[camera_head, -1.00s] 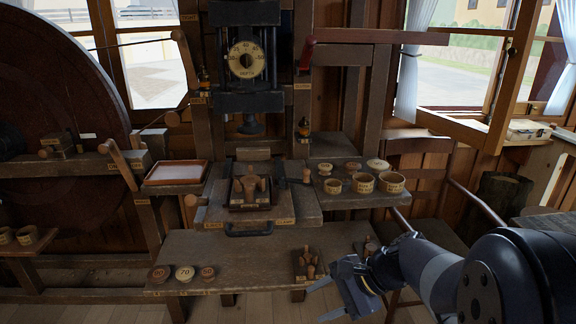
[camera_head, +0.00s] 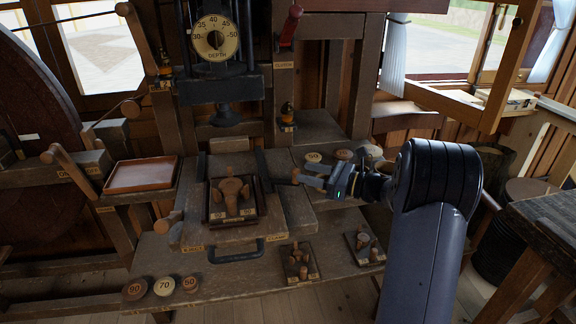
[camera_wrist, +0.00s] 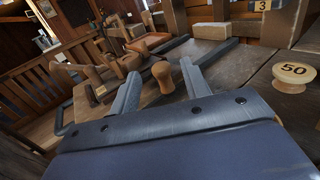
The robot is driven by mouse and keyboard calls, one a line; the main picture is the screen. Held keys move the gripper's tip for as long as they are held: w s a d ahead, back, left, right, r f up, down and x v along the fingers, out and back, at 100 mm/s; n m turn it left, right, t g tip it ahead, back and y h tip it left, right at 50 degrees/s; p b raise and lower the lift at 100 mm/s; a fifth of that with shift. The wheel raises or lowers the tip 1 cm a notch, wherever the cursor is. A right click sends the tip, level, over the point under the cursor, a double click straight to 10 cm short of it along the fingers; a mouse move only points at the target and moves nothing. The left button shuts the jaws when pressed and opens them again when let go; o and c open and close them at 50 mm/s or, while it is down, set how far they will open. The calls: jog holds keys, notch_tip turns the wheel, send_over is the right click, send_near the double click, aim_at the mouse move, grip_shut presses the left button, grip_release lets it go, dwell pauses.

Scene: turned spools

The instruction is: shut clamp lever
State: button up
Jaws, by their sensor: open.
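A pear-shaped wooden knob (camera_wrist: 163,78), which seems to be the clamp lever's handle, stands between the two fingers of my gripper (camera_wrist: 160,68) in the wrist view. My gripper is open, with a gap visible on both sides of the knob. In the head view, my gripper (camera_head: 308,180) is at the right side of the press bed, its fingers pointing left at the knob (camera_head: 295,174). The rest of the lever is mostly hidden there. A dark square fixture (camera_head: 215,213) with a wooden cross-shaped piece sits on the bed, left of the knob.
The press head with its depth dial (camera_head: 212,38) hangs above the bed. A red-handled lever (camera_head: 290,25) is upper right. A round piece marked 50 (camera_wrist: 292,74) lies right of my gripper. Small peg boards (camera_head: 298,265) and numbered discs (camera_head: 164,286) lie on the front shelf.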

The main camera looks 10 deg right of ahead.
jog(key=x, duration=0.6)
jog(key=shift+w+a+p, duration=0.1)
jog(key=shift+a+p, duration=0.1)
jog(key=shift+p, duration=0.1)
jog(key=shift+c, duration=0.2)
grip_shut()
